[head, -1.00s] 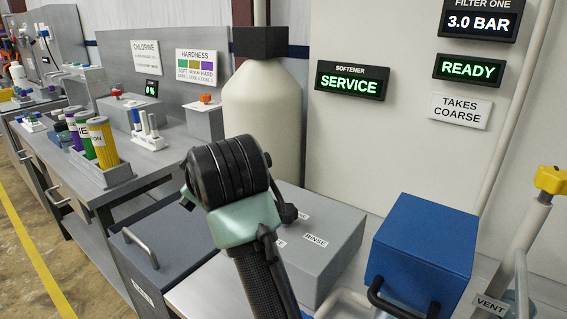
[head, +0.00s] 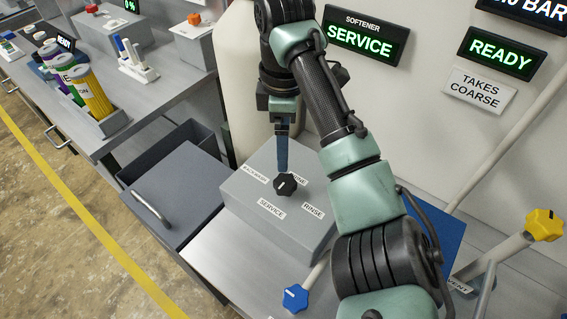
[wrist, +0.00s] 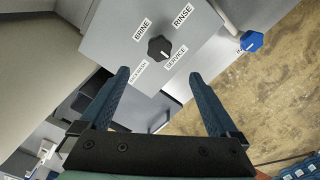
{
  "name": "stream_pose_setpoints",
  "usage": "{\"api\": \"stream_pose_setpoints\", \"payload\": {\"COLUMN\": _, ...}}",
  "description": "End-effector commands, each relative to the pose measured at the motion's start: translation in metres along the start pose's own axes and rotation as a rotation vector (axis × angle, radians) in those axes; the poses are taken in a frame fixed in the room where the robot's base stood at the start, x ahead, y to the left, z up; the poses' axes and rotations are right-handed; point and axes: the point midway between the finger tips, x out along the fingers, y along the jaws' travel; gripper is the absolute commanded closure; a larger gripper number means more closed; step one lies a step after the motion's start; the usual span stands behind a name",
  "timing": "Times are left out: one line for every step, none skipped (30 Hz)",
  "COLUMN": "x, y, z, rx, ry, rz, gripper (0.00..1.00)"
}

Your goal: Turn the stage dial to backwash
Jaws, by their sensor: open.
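The stage dial is a small black lobed knob (head: 286,184) on top of a grey box (head: 245,208). The labels around it read BACKWASH (head: 256,174), BRINE, RINSE (head: 313,210) and SERVICE (head: 271,208). In the wrist view the dial (wrist: 159,48) has a white mark on the side toward the SERVICE label (wrist: 176,58). My gripper (head: 282,169) points down just above the dial, seen edge-on. In the wrist view its blue fingers are spread wide and empty (wrist: 160,73), and the dial shows beyond the tips. The softener display (head: 362,40) reads SERVICE.
A blue valve knob (head: 295,298) is at the front of the bench and a yellow one (head: 543,225) at the right. A blue box is partly hidden behind my arm. A pale tank stands behind the grey box. An open grey drawer or bin (head: 175,190) is at left.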

Motion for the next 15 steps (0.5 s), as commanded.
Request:
{"api": "stream_pose_setpoints", "payload": {"x": 0.014, "y": -0.001, "z": -0.001, "rx": 0.000, "ry": 0.004, "rz": -0.003, "gripper": 0.04}}
{"api": "stream_pose_setpoints", "payload": {"x": 0.020, "y": -0.001, "z": -0.002, "rx": 0.001, "ry": 0.003, "rz": -0.004, "gripper": 0.04}}
{"api": "stream_pose_setpoints", "payload": {"x": 0.025, "y": -0.001, "z": -0.001, "rx": 0.001, "ry": 0.002, "rz": -0.004, "gripper": 0.04}}
{"api": "stream_pose_setpoints", "payload": {"x": 0.031, "y": -0.001, "z": -0.001, "rx": 0.001, "ry": 0.002, "rz": -0.004, "gripper": 0.04}}
{"api": "stream_pose_setpoints", "payload": {"x": 0.038, "y": -0.001, "z": -0.001, "rx": 0.001, "ry": 0.001, "rz": -0.004, "gripper": 0.04}}
{"api": "stream_pose_setpoints", "payload": {"x": 0.045, "y": -0.001, "z": -0.001, "rx": 0.001, "ry": 0.002, "rz": -0.004, "gripper": 0.04}}
{"api": "stream_pose_setpoints", "payload": {"x": 0.051, "y": -0.001, "z": 0.000, "rx": 0.002, "ry": 0.001, "rz": -0.005, "gripper": 0.04}}
{"api": "stream_pose_setpoints", "payload": {"x": 0.057, "y": -0.001, "z": 0.000, "rx": 0.003, "ry": 0.001, "rz": -0.003, "gripper": 0.04}}
{"api": "stream_pose_setpoints", "payload": {"x": 0.065, "y": -0.001, "z": 0.000, "rx": 0.003, "ry": 0.000, "rz": -0.003, "gripper": 0.04}}
{"api": "stream_pose_setpoints", "payload": {"x": 0.071, "y": -0.001, "z": 0.000, "rx": 0.003, "ry": 0.000, "rz": -0.003, "gripper": 0.04}}
{"api": "stream_pose_setpoints", "payload": {"x": 0.076, "y": -0.001, "z": 0.000, "rx": 0.003, "ry": 0.000, "rz": -0.003, "gripper": 0.04}}
{"api": "stream_pose_setpoints", "payload": {"x": 0.083, "y": -0.001, "z": 0.000, "rx": 0.003, "ry": -0.001, "rz": -0.002, "gripper": 0.04}}
{"api": "stream_pose_setpoints", "payload": {"x": 0.088, "y": -0.001, "z": 0.000, "rx": 0.003, "ry": 0.000, "rz": -0.001, "gripper": 0.04}}
{"api": "stream_pose_setpoints", "payload": {"x": 0.093, "y": -0.001, "z": 0.000, "rx": 0.002, "ry": 0.000, "rz": -0.001, "gripper": 0.04}}
{"api": "stream_pose_setpoints", "payload": {"x": 0.098, "y": 0.000, "z": 0.000, "rx": 0.002, "ry": 0.000, "rz": -0.001, "gripper": 0.04}}
